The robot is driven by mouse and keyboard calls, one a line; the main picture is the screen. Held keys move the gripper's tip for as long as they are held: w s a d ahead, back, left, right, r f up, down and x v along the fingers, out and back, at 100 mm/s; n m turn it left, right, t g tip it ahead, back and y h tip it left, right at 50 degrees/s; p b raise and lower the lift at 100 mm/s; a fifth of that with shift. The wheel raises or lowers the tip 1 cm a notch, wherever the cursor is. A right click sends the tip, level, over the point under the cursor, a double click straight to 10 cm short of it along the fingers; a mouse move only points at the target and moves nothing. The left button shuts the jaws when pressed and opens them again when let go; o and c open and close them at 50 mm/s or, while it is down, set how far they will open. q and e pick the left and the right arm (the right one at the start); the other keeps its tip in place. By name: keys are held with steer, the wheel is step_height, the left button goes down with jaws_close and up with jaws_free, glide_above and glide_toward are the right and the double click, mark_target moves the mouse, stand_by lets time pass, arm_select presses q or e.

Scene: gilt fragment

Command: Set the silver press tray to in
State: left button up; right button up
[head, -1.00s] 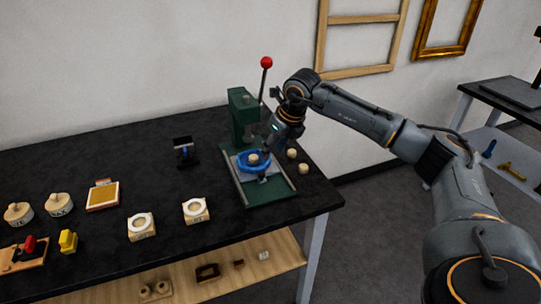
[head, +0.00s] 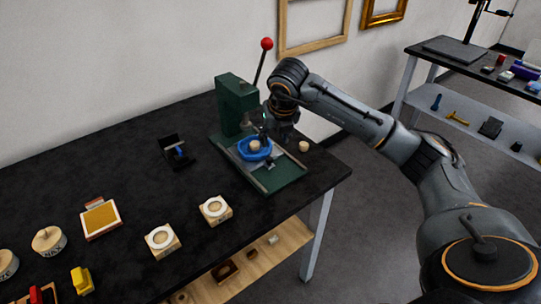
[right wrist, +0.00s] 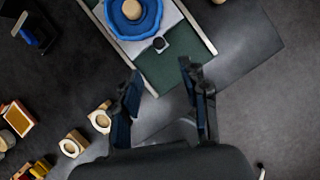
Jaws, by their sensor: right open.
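The press (head: 232,102) is dark green with a red-knobbed lever and stands near the table's right end. Its silver tray (head: 246,171) lies on the green base and also shows at the top of the right wrist view (right wrist: 178,14). A blue ring-shaped holder (head: 243,152) sits on the tray with a pale round piece (head: 255,145) in its middle. A small dark knob (right wrist: 160,44) stands at the tray's near edge. My right gripper (right wrist: 160,84) is open and empty, its fingers apart and short of the knob in the wrist view. My left gripper is out of view.
A pale round piece (head: 304,146) is beside the press on the right. Two cream blocks with round hollows (head: 214,210) (head: 162,241) and a small black stand (head: 176,152) are to the left. The table's right edge is close by.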

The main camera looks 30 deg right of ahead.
mark_target(269, 159)
steer(key=p+x, duration=0.2)
steer(key=x, duration=0.9)
steer(key=shift+a, duration=0.15)
steer(key=shift+f, duration=0.2)
steer(key=shift+w+f, duration=0.1)
steer(key=shift+f, duration=0.05)
steer(key=shift+c, duration=0.2)
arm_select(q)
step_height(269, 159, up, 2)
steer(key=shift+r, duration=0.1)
arm_select(e)
jaws_close()
